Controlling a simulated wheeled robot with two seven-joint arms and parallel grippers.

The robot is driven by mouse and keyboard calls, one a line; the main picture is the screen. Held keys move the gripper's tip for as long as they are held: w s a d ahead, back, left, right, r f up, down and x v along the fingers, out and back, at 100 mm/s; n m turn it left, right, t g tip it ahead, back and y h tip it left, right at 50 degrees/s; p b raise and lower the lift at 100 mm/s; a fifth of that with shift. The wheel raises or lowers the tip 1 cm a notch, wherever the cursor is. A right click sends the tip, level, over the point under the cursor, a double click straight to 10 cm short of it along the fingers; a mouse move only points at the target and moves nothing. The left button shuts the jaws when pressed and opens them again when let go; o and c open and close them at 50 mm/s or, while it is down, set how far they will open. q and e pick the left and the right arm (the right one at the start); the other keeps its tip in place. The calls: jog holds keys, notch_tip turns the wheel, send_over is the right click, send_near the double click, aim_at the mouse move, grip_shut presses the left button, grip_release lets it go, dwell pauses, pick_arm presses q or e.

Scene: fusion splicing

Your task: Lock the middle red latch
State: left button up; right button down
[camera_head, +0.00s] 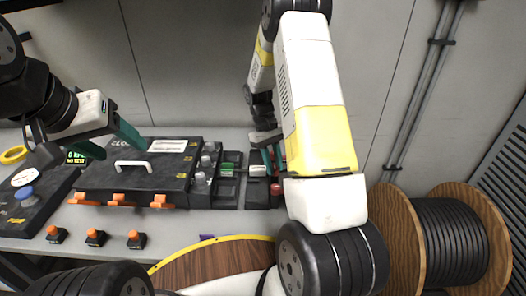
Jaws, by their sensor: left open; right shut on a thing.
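Which one is the middle red latch I cannot tell, as my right arm covers that side. My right gripper (272,156) points down at this end of the unit. It is shut on a small red part, mostly hidden. My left gripper (110,141) is open and empty, its teal fingers apart above the left of the black case (178,176).
The case has a white handle (132,165) and orange clasps (117,197). A green latch (228,168) and grey knobs (208,161) sit left of my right gripper. Orange buttons (95,237) line the front edge.

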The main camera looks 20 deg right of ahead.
jog(key=n+t+h, duration=0.1)
jog(key=n, duration=0.2)
jog(key=n+h, duration=0.1)
jog(key=n, duration=0.2)
jog(key=shift+w+a+r+n+t, duration=0.1)
jog(key=shift+a+n+t, duration=0.1)
jog(key=shift+n+t, duration=0.15)
jog(key=n+t, duration=0.1)
jog(key=n, duration=0.2)
jog(key=shift+a+h, duration=0.1)
jog(key=shift+h, duration=0.3)
jog(key=shift+n+t, duration=0.45)
jog(key=shift+n, duration=0.7)
jog(key=shift+s, duration=0.2)
jog(key=c, duration=1.1)
grip_release()
jog(key=shift+c, duration=0.2)
jog(key=v, duration=0.7)
jog(key=shift+r, duration=0.25)
jog(key=shift+a, duration=0.1)
